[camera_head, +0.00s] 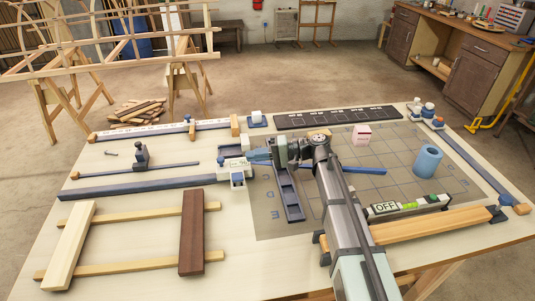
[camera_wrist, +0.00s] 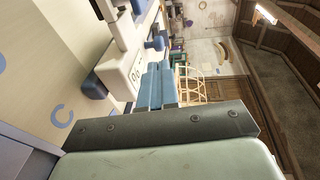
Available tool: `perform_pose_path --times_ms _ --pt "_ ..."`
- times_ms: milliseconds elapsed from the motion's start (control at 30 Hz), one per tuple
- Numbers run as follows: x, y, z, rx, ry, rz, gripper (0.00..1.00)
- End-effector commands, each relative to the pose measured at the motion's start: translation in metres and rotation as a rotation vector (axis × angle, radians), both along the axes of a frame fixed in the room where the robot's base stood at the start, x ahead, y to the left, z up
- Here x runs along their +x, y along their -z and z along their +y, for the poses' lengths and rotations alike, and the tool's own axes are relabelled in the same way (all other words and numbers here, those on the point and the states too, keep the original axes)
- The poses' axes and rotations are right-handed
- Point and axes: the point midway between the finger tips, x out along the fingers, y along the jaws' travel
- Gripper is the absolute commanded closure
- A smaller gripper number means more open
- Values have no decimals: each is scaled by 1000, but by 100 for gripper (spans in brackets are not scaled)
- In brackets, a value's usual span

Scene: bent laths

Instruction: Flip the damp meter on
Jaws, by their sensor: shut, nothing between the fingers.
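My gripper (camera_head: 257,156) is near the middle of the bench, its blue fingers shut and empty, pointing left. In the wrist view the shut fingers (camera_wrist: 163,72) lie close beside a white device with a small marked panel (camera_wrist: 138,72); whether they touch it is unclear. The head view shows this white device (camera_head: 237,178) just left of the fingers, partly behind them. A long dark box (camera_head: 409,205) with a white "OFF" label and green patches lies at the right, beyond my forearm. I cannot tell for certain which of the two is the damp meter.
A blue cylinder (camera_head: 428,161) and a pink-and-white box (camera_head: 362,135) stand on the gridded mat (camera_head: 300,222). Wooden laths (camera_head: 193,246) lie front left, a long blue bar (camera_head: 150,187) behind them. A dark panel (camera_head: 337,117) lies at the back. My forearm crosses the front right.

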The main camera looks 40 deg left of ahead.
Motion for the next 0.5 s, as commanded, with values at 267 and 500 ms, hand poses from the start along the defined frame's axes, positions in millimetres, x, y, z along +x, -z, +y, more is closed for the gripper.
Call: perform_pose_path --times_ms 267,500 --pt "-26 7 36 0 -1 0 100" --pt "-37 10 51 -1 1 -1 100"
